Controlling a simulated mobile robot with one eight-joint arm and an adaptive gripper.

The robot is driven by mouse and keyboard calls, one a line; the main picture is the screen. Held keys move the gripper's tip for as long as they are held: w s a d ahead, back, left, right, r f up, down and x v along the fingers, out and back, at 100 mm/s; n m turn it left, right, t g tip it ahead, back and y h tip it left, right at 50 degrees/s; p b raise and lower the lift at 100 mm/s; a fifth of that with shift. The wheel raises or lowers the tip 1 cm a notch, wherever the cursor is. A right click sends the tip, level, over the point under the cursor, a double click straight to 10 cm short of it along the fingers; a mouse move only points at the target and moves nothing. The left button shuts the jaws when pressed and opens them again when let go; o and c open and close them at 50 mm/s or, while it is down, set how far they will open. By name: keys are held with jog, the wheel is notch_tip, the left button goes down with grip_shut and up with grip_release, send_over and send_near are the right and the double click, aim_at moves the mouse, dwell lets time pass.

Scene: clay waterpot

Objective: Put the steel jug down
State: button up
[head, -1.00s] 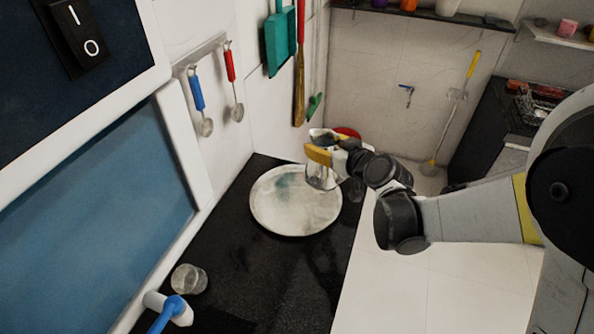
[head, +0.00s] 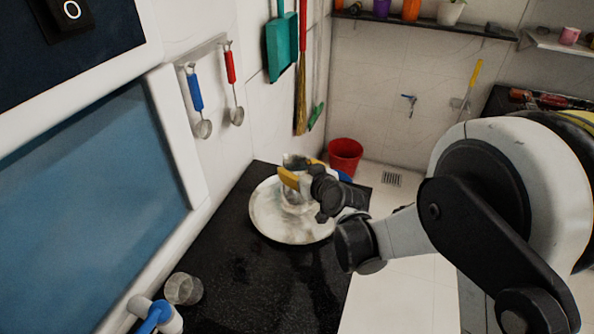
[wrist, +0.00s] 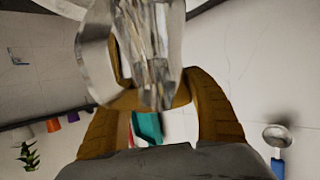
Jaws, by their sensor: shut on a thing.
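The steel jug (head: 296,161) is shiny and looks upright in the head view, over the far middle part of a round steel plate (head: 262,218). My gripper (head: 289,179), with yellow fingers, is shut on the jug. I cannot tell whether the jug's base touches the plate, because its lower part blends with the shiny metal and my wrist partly covers it. In the wrist view the jug (wrist: 150,45) fills the top middle, between the brown-yellow fingers.
The plate lies on a black counter (head: 250,280). A clear glass (head: 183,289) and a blue-and-white tap (head: 155,314) are at the near left. A red bucket (head: 345,156) stands on the floor beyond the counter. Ladles (head: 195,92) hang on the left wall.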

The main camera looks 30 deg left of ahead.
jog(key=shift+f, duration=0.1)
jog(key=o, duration=1.4)
